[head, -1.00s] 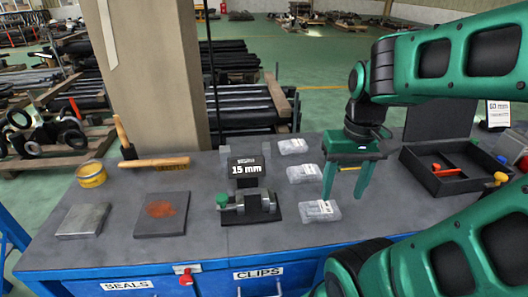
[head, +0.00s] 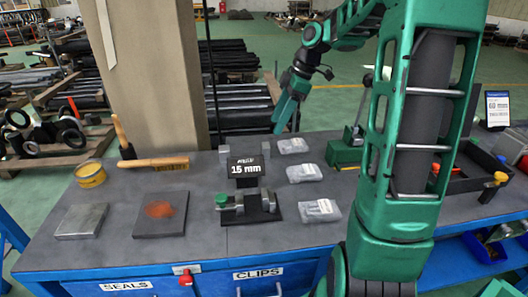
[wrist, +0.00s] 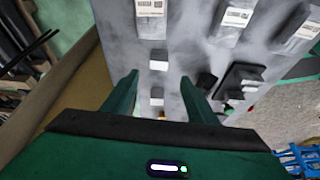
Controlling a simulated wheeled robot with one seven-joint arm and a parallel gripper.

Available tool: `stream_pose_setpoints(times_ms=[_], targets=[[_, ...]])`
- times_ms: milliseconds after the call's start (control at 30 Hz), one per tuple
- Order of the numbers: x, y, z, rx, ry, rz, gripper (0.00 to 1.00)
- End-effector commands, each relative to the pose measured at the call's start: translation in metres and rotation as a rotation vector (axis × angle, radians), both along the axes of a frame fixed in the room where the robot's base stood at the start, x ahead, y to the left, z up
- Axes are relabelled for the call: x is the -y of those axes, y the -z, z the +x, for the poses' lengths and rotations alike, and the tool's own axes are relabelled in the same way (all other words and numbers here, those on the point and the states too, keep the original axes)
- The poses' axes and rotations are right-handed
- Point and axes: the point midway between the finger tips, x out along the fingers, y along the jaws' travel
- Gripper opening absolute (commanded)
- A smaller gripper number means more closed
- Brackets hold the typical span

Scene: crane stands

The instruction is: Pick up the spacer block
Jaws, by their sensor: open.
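Small grey blocks stand in a row along the back of the bench, behind the black 15 mm sign (head: 246,172). Which is the spacer block I cannot tell. My gripper (head: 284,126) is open and empty, pointing down above the right end of this row. In the wrist view, two blocks, a farther one (wrist: 158,58) and a nearer one (wrist: 157,95), show in and around the gap between my fingers (wrist: 160,76), apart from them. The lower part of the row is hidden.
A clamp-like gauge (head: 248,207) with a green knob stands in front of the row. Several labelled clear bags (head: 304,173) lie to its right. A pillar (head: 150,80) rises behind the bench.

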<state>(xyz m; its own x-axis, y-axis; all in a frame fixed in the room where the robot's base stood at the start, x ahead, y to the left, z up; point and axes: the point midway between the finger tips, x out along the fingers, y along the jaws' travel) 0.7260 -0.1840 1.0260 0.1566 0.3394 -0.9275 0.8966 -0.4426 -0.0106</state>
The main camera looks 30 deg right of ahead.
Motion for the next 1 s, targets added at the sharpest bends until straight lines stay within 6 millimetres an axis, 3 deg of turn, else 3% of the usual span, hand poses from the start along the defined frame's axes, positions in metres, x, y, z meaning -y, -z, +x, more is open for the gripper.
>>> stream_pose_setpoints(times_ms=[1000], targets=[[-0.034, 0.099, 0.019, 0.012, -0.029, 0.005, 0.53]])
